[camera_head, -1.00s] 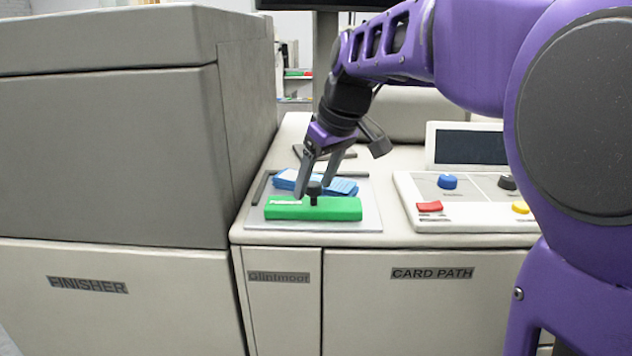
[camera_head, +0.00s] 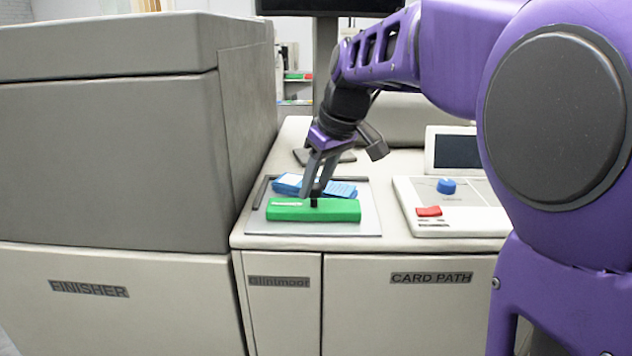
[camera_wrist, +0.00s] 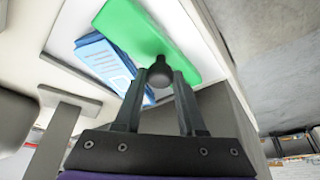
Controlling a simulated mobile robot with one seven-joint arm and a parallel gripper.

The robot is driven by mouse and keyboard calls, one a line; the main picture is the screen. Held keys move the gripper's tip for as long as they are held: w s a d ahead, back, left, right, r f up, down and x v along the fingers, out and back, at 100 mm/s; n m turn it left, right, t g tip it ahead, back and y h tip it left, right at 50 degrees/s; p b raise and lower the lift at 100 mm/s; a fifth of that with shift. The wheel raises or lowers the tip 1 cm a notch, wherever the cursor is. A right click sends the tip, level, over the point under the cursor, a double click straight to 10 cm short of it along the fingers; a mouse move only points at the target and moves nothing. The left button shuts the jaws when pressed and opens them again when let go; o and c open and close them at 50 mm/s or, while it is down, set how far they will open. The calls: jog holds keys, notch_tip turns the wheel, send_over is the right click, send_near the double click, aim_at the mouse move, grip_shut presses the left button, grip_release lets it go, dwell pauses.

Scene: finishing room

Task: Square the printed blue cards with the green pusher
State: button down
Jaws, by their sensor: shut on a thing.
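The green pusher (camera_head: 290,211) is a long bar lying at the front of a light grey tray (camera_head: 369,222). It also shows in the wrist view (camera_wrist: 128,27). My gripper (camera_head: 316,197) is shut on the pusher's dark knob, seen between the fingers in the wrist view (camera_wrist: 160,72). The printed blue cards (camera_head: 338,190) lie just behind the pusher, fanned unevenly at different angles. In the wrist view the cards (camera_wrist: 105,62) lie beside the bar, partly behind my finger. My fingers hide part of the cards in the head view.
A dark raised edge (camera_head: 259,192) borders the tray's left and back. The tall finisher housing (camera_head: 110,150) stands close on the left. A control panel (camera_head: 447,216) with a blue knob and red button is to the right.

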jog(key=w+p, duration=0.1)
jog(key=w, duration=0.2)
jog(key=w+p, duration=0.2)
jog(key=shift+w+d+r, duration=0.1)
jog(key=shift+w+r, duration=0.1)
jog(key=shift+w, duration=0.2)
jog(key=shift+w+f, duration=0.1)
jog(key=shift+w, duration=0.15)
jog(key=c, duration=0.5)
grip_release()
jog(key=p+v, duration=0.2)
jog(key=v, duration=1.5)
jog(key=shift+s, duration=0.2)
